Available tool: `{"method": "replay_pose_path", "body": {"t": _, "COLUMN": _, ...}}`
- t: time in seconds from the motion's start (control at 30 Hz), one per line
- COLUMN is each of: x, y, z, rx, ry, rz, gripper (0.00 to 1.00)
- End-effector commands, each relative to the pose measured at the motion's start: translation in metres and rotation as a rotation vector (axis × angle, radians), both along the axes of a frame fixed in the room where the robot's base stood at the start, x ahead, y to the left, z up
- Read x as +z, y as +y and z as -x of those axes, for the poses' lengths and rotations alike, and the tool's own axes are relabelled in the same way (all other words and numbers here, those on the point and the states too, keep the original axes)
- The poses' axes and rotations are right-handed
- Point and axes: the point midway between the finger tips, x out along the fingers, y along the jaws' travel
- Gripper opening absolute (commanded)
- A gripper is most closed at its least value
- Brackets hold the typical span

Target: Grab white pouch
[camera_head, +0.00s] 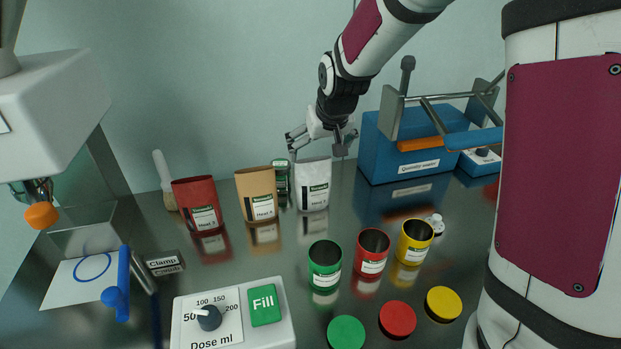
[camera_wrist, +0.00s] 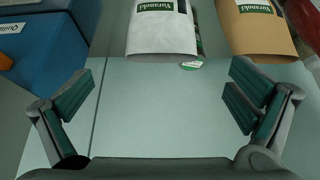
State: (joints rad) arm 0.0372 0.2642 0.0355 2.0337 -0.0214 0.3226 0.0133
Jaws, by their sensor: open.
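The white pouch (camera_head: 313,187) stands upright on the steel bench near the back wall, with a green and white label. My gripper (camera_head: 320,142) is just above and behind the pouch's top in the head view. In the wrist view my gripper (camera_wrist: 158,95) has its two fingers spread wide with nothing between them but bare surface. I cannot tell from the head view whether a finger touches the pouch.
A brown pouch (camera_head: 257,195) and a red pouch (camera_head: 198,204) stand to the left. A green container (camera_head: 281,178) is close behind the white pouch. A blue machine (camera_head: 412,143) stands to the right. Green, red and yellow cups (camera_head: 325,265) with loose lids are in front.

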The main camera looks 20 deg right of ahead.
Motion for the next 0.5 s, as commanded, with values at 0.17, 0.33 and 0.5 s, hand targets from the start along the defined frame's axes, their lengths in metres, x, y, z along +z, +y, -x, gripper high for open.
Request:
{"method": "replay_pose_path", "body": {"t": 0.17, "x": -0.026, "y": 0.0, "z": -0.014, "rx": 0.001, "ry": 0.004, "rz": 0.0, "gripper": 1.0}}
{"method": "replay_pose_path", "body": {"t": 0.33, "x": -0.053, "y": 0.001, "z": -0.029, "rx": 0.001, "ry": 0.004, "rz": 0.0, "gripper": 1.0}}
{"method": "replay_pose_path", "body": {"t": 0.5, "x": -0.069, "y": 0.001, "z": -0.039, "rx": 0.001, "ry": 0.002, "rz": 0.0, "gripper": 1.0}}
